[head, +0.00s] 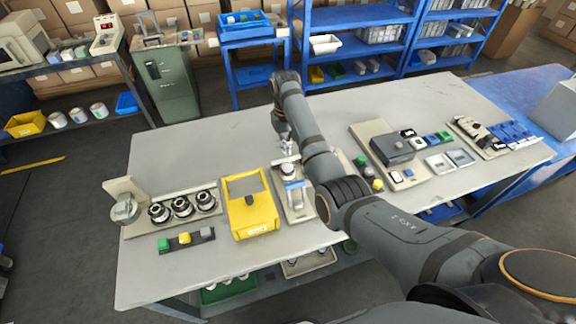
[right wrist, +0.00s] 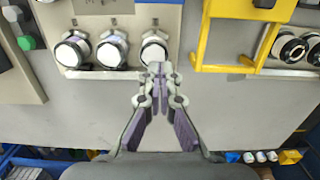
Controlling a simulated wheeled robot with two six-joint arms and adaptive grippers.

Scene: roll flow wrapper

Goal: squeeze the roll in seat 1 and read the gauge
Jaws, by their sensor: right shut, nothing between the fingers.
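The seat markings are too small to read. In the head view one roll (head: 287,172) shows on this board; my arm hides the others. My right gripper (right wrist: 158,70) is shut and empty, its tips close by the right roll's edge; contact cannot be told. It also shows in the head view (head: 287,149). I cannot pick out the gauge. My left gripper is not in view.
A yellow open frame (head: 252,208) stands left of the board. Further left is another rack with several black-rimmed rolls (head: 182,207). A dark grey device (head: 391,147) and small blocks lie to the right. The table's back left area (head: 215,140) is clear.

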